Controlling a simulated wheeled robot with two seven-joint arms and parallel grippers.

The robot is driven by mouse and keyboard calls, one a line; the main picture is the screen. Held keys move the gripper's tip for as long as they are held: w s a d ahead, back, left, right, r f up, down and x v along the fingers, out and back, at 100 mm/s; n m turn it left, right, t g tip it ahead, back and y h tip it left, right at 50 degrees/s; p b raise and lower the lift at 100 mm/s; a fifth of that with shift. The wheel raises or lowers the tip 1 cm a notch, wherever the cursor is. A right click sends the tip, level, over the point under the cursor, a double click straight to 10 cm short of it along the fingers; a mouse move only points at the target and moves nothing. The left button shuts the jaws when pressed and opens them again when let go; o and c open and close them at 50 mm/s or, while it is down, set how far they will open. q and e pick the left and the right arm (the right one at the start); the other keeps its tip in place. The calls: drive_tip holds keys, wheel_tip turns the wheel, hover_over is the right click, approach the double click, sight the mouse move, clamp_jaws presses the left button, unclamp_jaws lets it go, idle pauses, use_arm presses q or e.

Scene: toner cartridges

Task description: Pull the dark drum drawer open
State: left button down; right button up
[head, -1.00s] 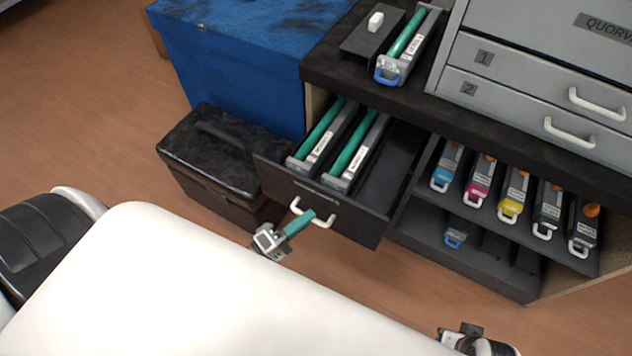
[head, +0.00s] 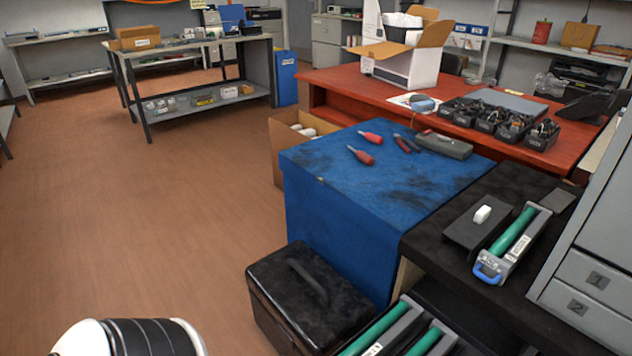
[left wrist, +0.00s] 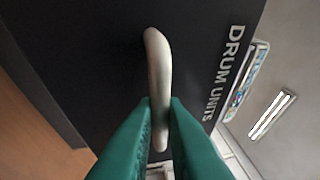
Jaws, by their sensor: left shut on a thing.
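The dark drawer front (left wrist: 90,50), lettered DRUM UNITS, fills much of the left wrist view. Its pale bar handle (left wrist: 158,60) stands between the green fingers of my left gripper (left wrist: 161,105), which is shut on it. In the head view the drawer front and handle are out of frame. Two green-rolled drum units (head: 378,328) show at the bottom edge, exposed in the pulled-out drawer. How far out the drawer is cannot be told now. My right gripper is not in view.
A black toolbox (head: 305,300) stands left of the drawer, before a blue-covered bench (head: 335,235). Another drum unit (head: 512,240) and a dark block with a white handle (head: 475,225) lie on the black cabinet top. Open brown floor (head: 160,220) lies to the left.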

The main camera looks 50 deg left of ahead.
use_arm(q)
drive_tip(key=c, duration=1.5)
unclamp_jaws()
